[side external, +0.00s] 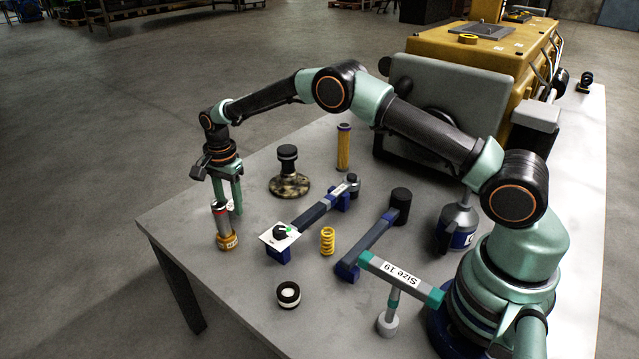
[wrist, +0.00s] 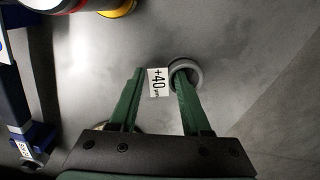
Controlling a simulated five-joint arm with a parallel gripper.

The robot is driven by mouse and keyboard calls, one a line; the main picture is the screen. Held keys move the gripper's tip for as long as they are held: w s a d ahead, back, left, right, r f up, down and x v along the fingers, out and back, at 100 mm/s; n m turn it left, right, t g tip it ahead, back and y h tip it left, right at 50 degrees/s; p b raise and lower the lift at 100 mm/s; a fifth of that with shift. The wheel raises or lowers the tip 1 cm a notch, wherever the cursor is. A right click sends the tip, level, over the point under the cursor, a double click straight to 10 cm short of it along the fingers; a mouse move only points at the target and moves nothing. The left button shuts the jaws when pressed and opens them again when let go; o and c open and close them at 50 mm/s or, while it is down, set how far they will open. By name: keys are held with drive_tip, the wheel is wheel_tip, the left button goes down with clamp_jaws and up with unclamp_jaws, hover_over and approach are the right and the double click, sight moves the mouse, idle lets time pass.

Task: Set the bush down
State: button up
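In the wrist view, a grey ring-shaped bush (wrist: 196,69) is at the tip of the right-hand finger, beside a white label (wrist: 157,82) reading "+40". That finger overlaps the ring's edge; I cannot tell whether its tip is inside the ring or above it. My gripper (wrist: 157,72) has its two green fingers apart, with the label showing between them and no part clamped. In the side view my gripper (side external: 226,208) points straight down near the table's left edge. The bush is not clearly visible there.
A red-banded part with a yellow base (side external: 228,241) stands close beside the fingers. The front left table surface (side external: 190,224) is bare.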

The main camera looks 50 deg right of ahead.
drive_tip(key=shift+o, duration=0.6)
wheel_tip(320, 180, up, 12)
wheel_tip(320, 180, up, 9)
drive_tip(key=n+t, duration=0.1)
drive_tip(key=n, duration=0.2)
hover_over(231, 206)
drive_tip(key=s+d, duration=0.2)
drive_tip(key=s, duration=0.2)
drive_tip(key=s+d+r+n+t, duration=0.2)
drive_tip(key=s+r+n, duration=0.35)
drive_tip(key=s, duration=0.35)
drive_tip(key=s+d+f+n+t, duration=0.2)
drive_tip(key=s+n, duration=0.4)
drive_tip(key=s, duration=0.9)
drive_tip(key=shift+s+f+n, duration=0.15)
drive_tip(key=shift+f+n, duration=0.2)
